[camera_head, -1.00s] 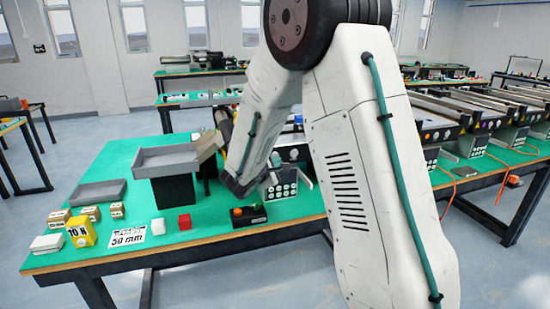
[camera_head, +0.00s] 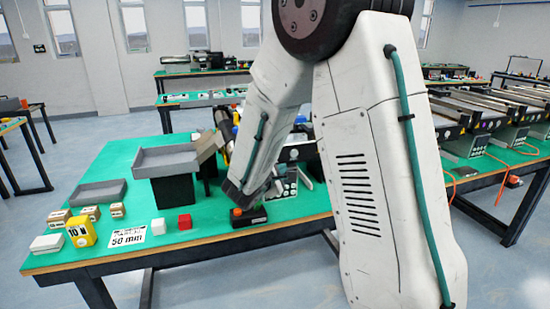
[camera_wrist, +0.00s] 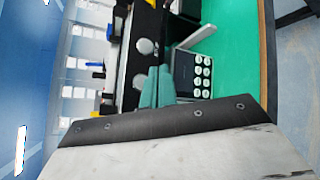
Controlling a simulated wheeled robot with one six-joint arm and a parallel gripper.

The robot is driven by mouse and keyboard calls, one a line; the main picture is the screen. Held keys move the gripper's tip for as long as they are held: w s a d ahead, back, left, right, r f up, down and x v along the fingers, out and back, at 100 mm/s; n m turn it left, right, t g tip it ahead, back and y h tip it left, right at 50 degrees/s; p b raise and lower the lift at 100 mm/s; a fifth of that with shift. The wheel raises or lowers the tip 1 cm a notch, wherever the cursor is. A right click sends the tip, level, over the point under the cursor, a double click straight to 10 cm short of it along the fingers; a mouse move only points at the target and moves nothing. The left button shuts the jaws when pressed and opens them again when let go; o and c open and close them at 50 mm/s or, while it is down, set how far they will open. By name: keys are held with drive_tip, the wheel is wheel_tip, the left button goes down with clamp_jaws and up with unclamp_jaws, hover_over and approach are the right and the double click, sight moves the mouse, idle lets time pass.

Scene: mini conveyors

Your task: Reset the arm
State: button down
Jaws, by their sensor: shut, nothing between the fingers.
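My arm fills the middle and right of the head view, bent with its elbow at the top and the forearm hanging down over the front table. In the wrist view my gripper (camera_wrist: 157,88) shows as two teal fingers close together, with nothing between them. They point toward a black conveyor unit and a grey panel of round white buttons (camera_wrist: 192,72), which lie behind them. I cannot tell the gap to these.
Conveyors (camera_head: 478,110) line a table at right.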

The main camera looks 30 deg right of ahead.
idle(0.4)
drive_tip(key=s+a+r+m+g+y, duration=0.1)
drive_tip(key=s+a+m+g+y, duration=0.15)
drive_tip(key=s+m+g, duration=1.15)
drive_tip(key=s+a+r+t+y, duration=0.3)
drive_tip(key=s+a+y, duration=0.2)
drive_tip(key=s+a, duration=0.2)
drive_tip(key=s+a+r+n+t+y, duration=0.1)
drive_tip(key=s+a+r+t+y, duration=0.3)
drive_tip(key=s, duration=0.8)
drive_tip(key=a+y, duration=0.2)
drive_tip(key=a, duration=0.1)
drive_tip(key=shift+s+a+r+n+t, duration=0.15)
drive_tip(key=shift+a+n+t, duration=0.15)
drive_tip(key=shift+a, duration=0.1)
